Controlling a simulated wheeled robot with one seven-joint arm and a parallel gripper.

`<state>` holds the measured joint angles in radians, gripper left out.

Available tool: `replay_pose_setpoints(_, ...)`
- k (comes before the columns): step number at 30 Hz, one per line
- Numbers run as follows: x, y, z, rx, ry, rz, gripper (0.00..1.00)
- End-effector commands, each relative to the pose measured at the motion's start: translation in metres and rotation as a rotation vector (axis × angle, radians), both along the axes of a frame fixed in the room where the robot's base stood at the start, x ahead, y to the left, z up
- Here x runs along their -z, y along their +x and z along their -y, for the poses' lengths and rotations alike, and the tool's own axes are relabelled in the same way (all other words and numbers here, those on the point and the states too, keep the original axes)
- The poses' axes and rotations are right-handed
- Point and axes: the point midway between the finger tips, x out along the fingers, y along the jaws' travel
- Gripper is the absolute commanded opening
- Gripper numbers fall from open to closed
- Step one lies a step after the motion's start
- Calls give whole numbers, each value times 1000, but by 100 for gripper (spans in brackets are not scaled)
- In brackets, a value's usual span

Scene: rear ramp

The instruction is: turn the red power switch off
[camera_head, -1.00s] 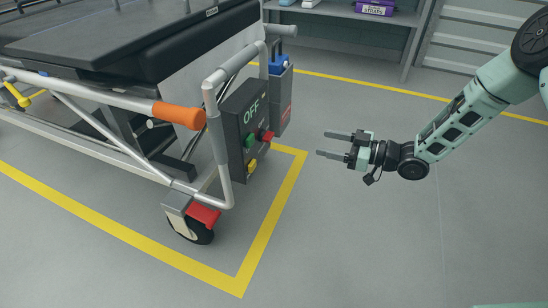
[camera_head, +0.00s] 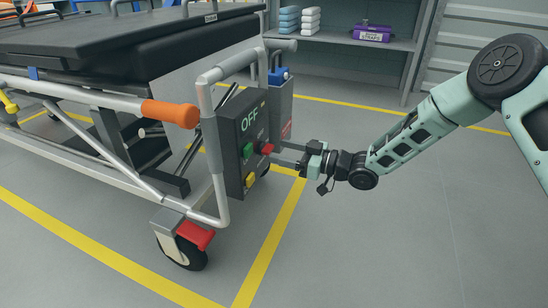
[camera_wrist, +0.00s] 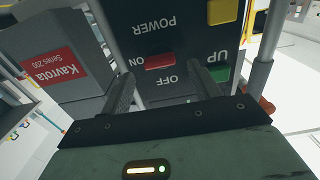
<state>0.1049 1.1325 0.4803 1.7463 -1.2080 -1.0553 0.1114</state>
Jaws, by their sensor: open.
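The red power switch (camera_head: 267,149) sits on the dark control box (camera_head: 232,165) at the stretcher's end. Large OFF lettering shows on the box above it. In the wrist view the picture is upside down, and the red switch (camera_wrist: 160,62) lies beneath POWER, between ON and OFF labels. My gripper (camera_head: 275,153) points left at the box, its fingertips close to the switch. In the wrist view my open gripper (camera_wrist: 163,75) has one finger on each side of the switch. I cannot tell whether a finger touches it.
A green button (camera_head: 247,151) and a yellow button (camera_head: 250,180) are near the switch. A grey bent rail (camera_head: 218,150) stands left of the box. The floor to the right is clear.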

Motion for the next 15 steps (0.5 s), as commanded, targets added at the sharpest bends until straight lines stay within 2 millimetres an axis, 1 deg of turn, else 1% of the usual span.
replay_pose_setpoints(1, 3, 3, -8, -1, 1, 3, 62)
replay_pose_setpoints(3, 3, 6, -17, -2, 0, 2, 62)
replay_pose_setpoints(6, 1, 9, -25, 0, 2, 2, 62)
replay_pose_setpoints(10, 0, 11, -30, 1, 0, 0, 62)
replay_pose_setpoints(15, -1, 11, -31, 1, 0, 0, 62)
